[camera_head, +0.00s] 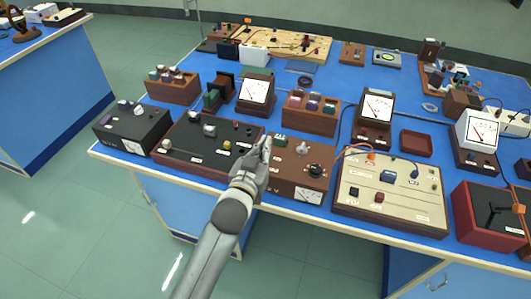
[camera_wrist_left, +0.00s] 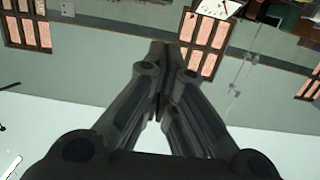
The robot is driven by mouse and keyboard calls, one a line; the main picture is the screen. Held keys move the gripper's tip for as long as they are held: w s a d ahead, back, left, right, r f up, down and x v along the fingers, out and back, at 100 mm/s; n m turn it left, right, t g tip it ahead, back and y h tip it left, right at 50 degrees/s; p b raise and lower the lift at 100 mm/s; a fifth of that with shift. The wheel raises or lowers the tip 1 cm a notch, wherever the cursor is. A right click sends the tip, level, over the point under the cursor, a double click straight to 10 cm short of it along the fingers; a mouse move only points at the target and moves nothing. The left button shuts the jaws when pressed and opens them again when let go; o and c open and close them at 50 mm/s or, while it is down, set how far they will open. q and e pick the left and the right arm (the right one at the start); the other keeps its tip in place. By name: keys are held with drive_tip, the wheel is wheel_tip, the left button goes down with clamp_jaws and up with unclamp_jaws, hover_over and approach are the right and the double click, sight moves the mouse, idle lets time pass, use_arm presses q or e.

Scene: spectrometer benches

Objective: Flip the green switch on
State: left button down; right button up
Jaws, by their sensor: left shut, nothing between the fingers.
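A small green switch (camera_head: 281,140) sits on the top rear left of a brown box (camera_head: 300,172) with a dial meter on its front, near the front edge of the blue bench. My left gripper (camera_head: 266,143) is shut and empty. It is over the left edge of that box, just left of the green switch; I cannot tell whether they touch. The switch's lever position is too small to read. In the left wrist view the closed fingers (camera_wrist_left: 159,102) meet at the middle, and the switch does not show. My right gripper is in neither view.
A dark box with knobs (camera_head: 185,144) stands left of the brown box, and a cream panel with wires (camera_head: 395,207) stands right. Behind are a wooden block rack (camera_head: 310,113) and a meter (camera_head: 256,92). The blue bench (camera_head: 225,189) is crowded.

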use_arm(q)
drive_tip(key=shift+w+d+f, duration=0.1)
drive_tip(key=shift+w+f, duration=0.1)
drive_tip(key=shift+f, duration=0.5)
drive_tip(key=shift+w+d+f, duration=0.1)
drive_tip(key=shift+w+f, duration=0.15)
drive_tip(key=shift+f, duration=0.4)
drive_tip(key=shift+w+f, duration=0.2)
drive_tip(key=shift+f, duration=0.5)
